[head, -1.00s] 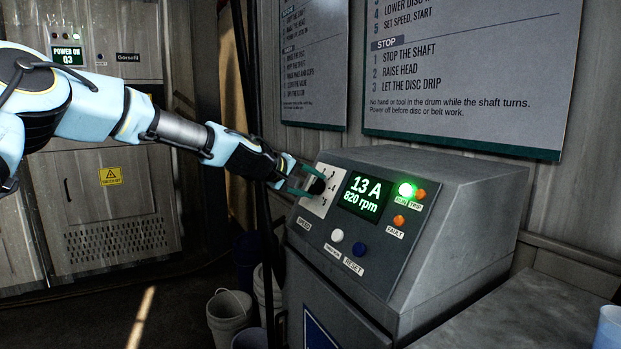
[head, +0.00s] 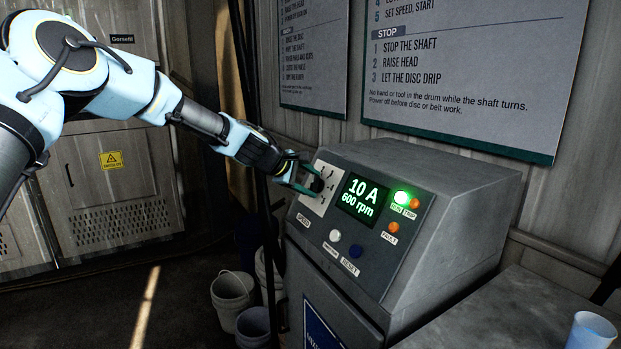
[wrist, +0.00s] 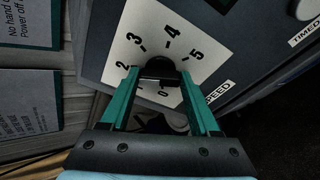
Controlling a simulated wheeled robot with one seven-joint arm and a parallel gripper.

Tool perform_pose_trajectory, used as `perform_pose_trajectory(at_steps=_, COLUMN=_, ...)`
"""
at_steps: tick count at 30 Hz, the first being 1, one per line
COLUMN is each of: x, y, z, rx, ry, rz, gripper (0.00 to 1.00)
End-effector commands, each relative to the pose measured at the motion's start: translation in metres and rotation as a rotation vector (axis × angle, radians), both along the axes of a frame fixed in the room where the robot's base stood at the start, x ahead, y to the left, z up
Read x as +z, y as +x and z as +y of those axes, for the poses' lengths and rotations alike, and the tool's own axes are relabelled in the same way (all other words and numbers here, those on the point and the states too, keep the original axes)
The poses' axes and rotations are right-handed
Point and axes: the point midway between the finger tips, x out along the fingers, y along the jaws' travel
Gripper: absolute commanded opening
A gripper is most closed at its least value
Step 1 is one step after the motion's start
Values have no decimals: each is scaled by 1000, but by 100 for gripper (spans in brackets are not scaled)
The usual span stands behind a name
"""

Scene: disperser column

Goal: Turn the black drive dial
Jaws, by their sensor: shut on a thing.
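The black drive dial (head: 317,186) sits on a white scale plate (head: 322,205) at the left end of the grey console's sloped face. In the wrist view the dial (wrist: 160,66) shows at the middle of the plate, with numbers around it. My gripper (head: 304,180) reaches in from the left, its green fingers on either side of the dial and shut on it. In the wrist view my gripper (wrist: 158,82) partly hides the dial's lower side and the lower numbers. The display (head: 362,199) reads 10 A and 600 rpm.
A lit green RUN lamp (head: 401,197) is right of the display. A white button (head: 335,235) and a blue RESET button (head: 355,251) sit below it. Buckets (head: 232,293) stand on the floor at left. A blue cup (head: 591,331) is at the lower right.

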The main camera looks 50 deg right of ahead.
Motion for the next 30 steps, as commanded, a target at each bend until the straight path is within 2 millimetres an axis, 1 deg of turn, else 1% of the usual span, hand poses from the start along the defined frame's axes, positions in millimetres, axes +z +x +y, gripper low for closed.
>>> perform_pose_trajectory(at_steps=13, x=0, y=1, z=0, rx=7, ry=3, rz=7, gripper=7)
perform_pose_trajectory(at_steps=14, x=0, y=1, z=0, rx=7, ry=3, rz=7, gripper=64)
perform_pose_trajectory(at_steps=21, x=0, y=1, z=0, rx=5, ry=3, rz=7, gripper=91)
perform_pose_trajectory(at_steps=22, x=0, y=0, z=0, rx=5, ry=3, rz=7, gripper=92)
perform_pose_trajectory(at_steps=30, x=0, y=1, z=1, rx=5, ry=3, rz=7, gripper=92)
